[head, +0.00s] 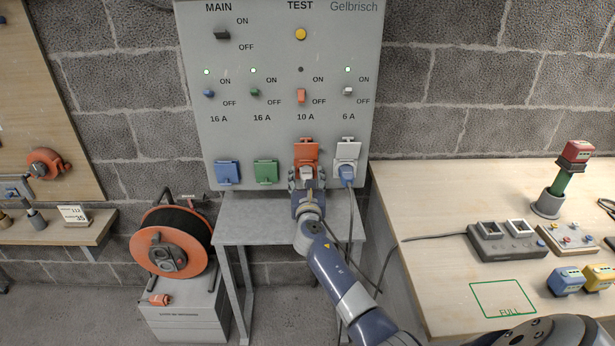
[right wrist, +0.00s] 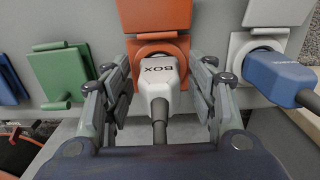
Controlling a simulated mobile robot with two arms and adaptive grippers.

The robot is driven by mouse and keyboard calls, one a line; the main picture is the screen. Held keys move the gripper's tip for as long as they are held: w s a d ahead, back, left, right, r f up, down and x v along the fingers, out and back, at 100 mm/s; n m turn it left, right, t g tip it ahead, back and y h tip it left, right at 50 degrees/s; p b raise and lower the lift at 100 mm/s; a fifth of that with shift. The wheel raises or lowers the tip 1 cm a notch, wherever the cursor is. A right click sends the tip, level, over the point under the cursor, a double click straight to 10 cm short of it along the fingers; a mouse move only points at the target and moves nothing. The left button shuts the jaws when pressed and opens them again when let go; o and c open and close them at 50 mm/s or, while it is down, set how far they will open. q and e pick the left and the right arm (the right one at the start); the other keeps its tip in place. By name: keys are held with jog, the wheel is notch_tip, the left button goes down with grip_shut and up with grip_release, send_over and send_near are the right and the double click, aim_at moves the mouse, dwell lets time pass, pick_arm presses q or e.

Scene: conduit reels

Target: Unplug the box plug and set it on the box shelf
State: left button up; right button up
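The box plug (right wrist: 160,82) is pale grey, marked BOX, and sits in the orange socket (right wrist: 156,22) with the lid raised. Its dark cable runs down toward my wrist. In the head view the plug (head: 306,172) is partly hidden by my right gripper (head: 307,183). My right gripper (right wrist: 163,88) has one finger on each side of the plug, with narrow gaps showing, so it is open around it. The grey shelf (head: 240,232) stands below the panel, with its visible top bare. My left gripper is not in view.
A blue plug (head: 347,171) sits in the white socket beside my right gripper, its cable hanging close by. The 10 A lamp (head: 300,69) is dark; the other lamps are lit. A workbench (head: 420,200) stands right, an orange reel (head: 172,248) left.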

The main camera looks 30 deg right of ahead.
grip_shut()
jog(key=shift+s+a, duration=0.25)
jog(key=shift+s+a+p, duration=0.2)
jog(key=shift+s+p, duration=0.25)
jog(key=shift+p+v, duration=1)
jog(key=shift+v, duration=1.2)
